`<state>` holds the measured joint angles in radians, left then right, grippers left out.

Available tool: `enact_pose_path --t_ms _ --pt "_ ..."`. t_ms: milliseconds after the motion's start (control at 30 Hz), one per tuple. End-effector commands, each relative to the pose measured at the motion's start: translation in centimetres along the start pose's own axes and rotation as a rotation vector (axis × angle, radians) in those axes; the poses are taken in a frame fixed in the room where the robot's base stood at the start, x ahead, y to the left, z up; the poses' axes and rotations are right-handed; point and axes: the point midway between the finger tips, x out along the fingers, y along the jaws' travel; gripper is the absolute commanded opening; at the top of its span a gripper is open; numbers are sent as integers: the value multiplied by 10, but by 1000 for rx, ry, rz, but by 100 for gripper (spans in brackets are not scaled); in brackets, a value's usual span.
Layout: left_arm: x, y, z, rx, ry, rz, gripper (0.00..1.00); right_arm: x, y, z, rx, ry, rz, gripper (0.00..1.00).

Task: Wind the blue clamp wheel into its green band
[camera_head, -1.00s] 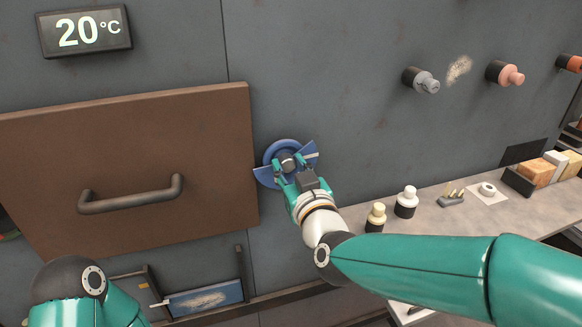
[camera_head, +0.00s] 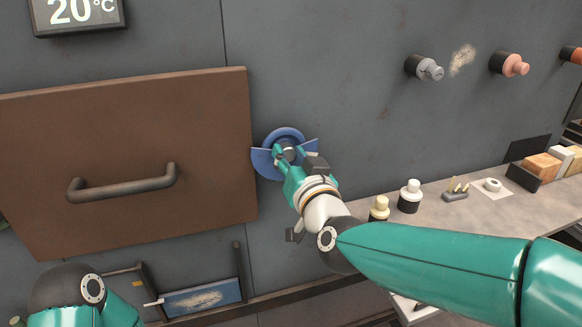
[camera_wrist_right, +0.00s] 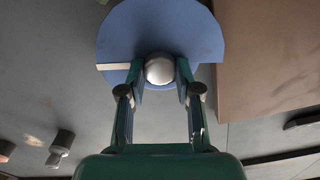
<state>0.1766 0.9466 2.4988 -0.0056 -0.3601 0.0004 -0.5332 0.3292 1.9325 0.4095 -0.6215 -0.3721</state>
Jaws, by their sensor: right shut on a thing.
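The blue clamp wheel (camera_head: 281,135) is on the grey wall, just right of the brown door. My right gripper (camera_head: 287,155) is shut on its round grey hub. In the right wrist view the hub (camera_wrist_right: 159,70) sits between the two fingers of my right gripper (camera_wrist_right: 160,80). A broad blue plate (camera_wrist_right: 160,25) spreads beyond it, with a pale bar (camera_wrist_right: 113,67) at its left edge. The fingers and wrist cover part of the wheel. I cannot make out the green band. My left gripper is not in view; only my left arm shows at lower left.
The brown door (camera_head: 200,110) with its dark handle (camera_head: 122,184) is close to the wheel's left. A bench (camera_head: 440,225) at right holds capped bottles (camera_head: 410,196), blocks (camera_head: 541,167) and small items. Knobs (camera_head: 425,68) project from the wall at upper right. The wall above the wheel is clear.

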Motion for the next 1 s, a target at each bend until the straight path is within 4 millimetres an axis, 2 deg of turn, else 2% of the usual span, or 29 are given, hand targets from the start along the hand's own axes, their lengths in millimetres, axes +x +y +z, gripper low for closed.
enact_pose_path --t_ms 33,300,1000 --pt "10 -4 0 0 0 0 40 0 2 3 48 4 1 0" --pt "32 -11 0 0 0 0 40 0 3 3 306 4 1 0" --pt "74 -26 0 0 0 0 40 0 7 4 937 4 4 0"
